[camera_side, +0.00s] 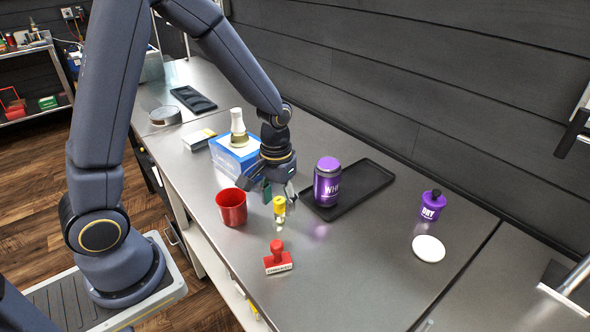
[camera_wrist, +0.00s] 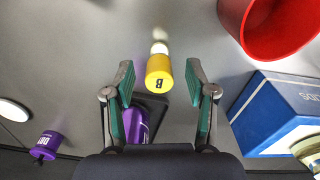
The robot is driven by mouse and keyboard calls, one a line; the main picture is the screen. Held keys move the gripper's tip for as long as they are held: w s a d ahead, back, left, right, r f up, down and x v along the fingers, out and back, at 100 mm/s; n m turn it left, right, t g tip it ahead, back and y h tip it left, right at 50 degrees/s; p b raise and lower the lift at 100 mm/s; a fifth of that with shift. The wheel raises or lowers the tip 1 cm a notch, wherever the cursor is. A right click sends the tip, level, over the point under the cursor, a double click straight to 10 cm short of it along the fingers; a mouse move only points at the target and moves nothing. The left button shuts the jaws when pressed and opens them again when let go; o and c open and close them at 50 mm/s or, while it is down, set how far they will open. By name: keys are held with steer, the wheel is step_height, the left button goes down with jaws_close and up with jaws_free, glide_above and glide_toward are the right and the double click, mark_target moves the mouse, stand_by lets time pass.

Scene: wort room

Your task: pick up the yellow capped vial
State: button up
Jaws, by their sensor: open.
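The yellow capped vial (camera_side: 279,208) stands on the steel counter in the side view, with a clear body under its yellow cap. In the wrist view the vial (camera_wrist: 159,71) shows a dark letter B on the cap and lies between and just beyond the fingertips. My gripper (camera_side: 278,192) is open and empty, close above and behind the vial. In the wrist view my gripper (camera_wrist: 160,80) has its two green-padded fingers apart on either side of the cap, with no visible touch.
A red cup (camera_side: 231,207) stands left of the vial and a red stamp (camera_side: 278,258) in front. A purple jar (camera_side: 327,182) stands on a black tray (camera_side: 375,178) to the right. A blue-white box (camera_side: 229,160) is behind. A purple bottle (camera_side: 432,205) and white disc (camera_side: 429,248) are farther right.

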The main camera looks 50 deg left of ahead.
steer(key=shift+f, duration=1.4)
jaws_close()
